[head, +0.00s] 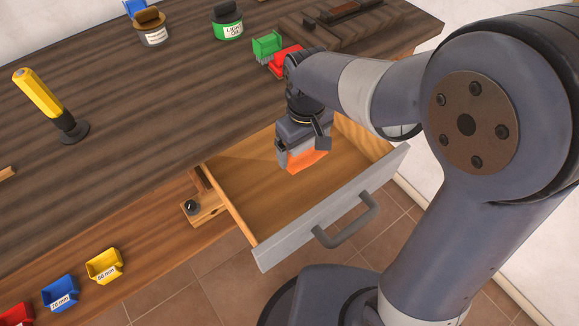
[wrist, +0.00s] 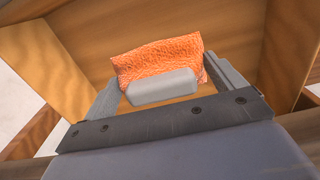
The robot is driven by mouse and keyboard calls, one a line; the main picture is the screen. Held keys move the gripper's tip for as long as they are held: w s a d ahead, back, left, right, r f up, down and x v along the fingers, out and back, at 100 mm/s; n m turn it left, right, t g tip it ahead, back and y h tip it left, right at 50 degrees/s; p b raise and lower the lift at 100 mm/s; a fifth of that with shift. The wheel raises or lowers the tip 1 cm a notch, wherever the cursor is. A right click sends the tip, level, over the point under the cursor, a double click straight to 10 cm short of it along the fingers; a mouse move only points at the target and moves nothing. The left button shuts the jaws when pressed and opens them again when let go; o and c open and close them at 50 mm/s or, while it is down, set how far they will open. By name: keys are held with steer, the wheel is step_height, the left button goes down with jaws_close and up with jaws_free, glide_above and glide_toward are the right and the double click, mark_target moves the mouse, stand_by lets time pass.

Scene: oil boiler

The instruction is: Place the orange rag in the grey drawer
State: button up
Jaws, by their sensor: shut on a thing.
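The orange rag (head: 305,159) is held between the fingers of my gripper (head: 298,158). In the wrist view the rag (wrist: 158,62) spreads out beyond the fingertips of my gripper (wrist: 163,86), with a pale grey block-like part in front of it. The grey drawer (head: 330,207) is pulled open, with a grey front, a grey handle (head: 347,222) and a bare wooden inside. The rag and gripper are over the back part of the drawer's opening. I cannot tell whether the rag touches the drawer floor.
The dark wooden workbench (head: 150,120) lies above and left of the drawer. On it stand a yellow-handled tool (head: 42,98), a green-labelled can (head: 228,22), and green (head: 267,45) and red bins. A lower shelf holds yellow (head: 104,265), blue (head: 60,293) and red bins.

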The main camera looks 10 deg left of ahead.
mark_target(300, 178)
step_height(300, 178, down, 10)
steer(key=shift+s+a+f+b, duration=0.1)
steer(key=shift+s+b, duration=0.05)
steer(key=shift+b, duration=0.5)
steer(key=shift+f, duration=0.2)
steer(key=o, duration=0.7)
steer(key=shift+r, duration=0.1)
step_height(300, 178, up, 12)
steer(key=shift+r+p, duration=0.15)
steer(key=shift+p, duration=0.7)
